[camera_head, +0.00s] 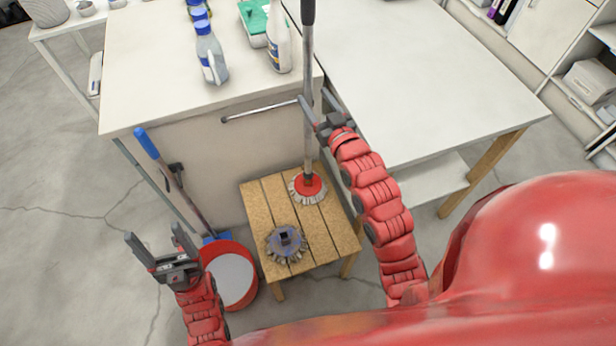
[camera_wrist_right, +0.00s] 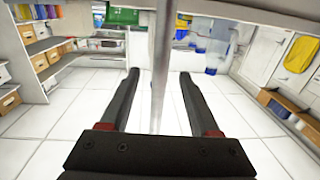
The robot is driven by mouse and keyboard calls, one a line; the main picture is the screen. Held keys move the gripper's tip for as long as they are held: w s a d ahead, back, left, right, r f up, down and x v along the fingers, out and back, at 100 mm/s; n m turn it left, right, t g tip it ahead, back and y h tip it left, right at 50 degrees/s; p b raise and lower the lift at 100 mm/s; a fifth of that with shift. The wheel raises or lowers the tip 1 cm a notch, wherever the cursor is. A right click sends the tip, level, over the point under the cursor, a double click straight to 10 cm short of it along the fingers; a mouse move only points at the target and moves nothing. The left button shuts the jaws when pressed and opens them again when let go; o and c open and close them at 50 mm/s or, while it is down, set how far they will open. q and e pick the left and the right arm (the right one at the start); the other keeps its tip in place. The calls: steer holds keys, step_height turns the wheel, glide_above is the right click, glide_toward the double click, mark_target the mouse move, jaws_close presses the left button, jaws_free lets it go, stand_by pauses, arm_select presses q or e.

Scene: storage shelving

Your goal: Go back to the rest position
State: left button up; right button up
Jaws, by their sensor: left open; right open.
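My right gripper (camera_head: 314,97) is open at the upright grey handle of a mop (camera_head: 308,130). In the right wrist view the handle stands between the two spread fingers (camera_wrist_right: 159,75), with a gap on either side. The mop's round red and white head (camera_head: 307,188) rests on a small slatted wooden stool (camera_head: 272,205). The handle runs up past the white counter's edge. My left gripper (camera_head: 160,246) is open and empty, low at the left, beside a red bucket (camera_head: 241,252).
A second mop head (camera_head: 287,243) lies on the stool. A blue-handled broom (camera_head: 165,170) leans by the counter (camera_head: 150,60), and a metal rod (camera_head: 258,111) sticks out nearby. Bottles (camera_head: 210,55) stand on the counter. A white table (camera_head: 420,80) is right of my right gripper. Floor at left is clear.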

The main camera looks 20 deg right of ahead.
steer(key=s+d+p, duration=0.1)
steer(key=s+p, duration=0.1)
steer(key=s, duration=0.8)
steer(key=shift+p, duration=0.4)
steer(key=shift+r, duration=0.1)
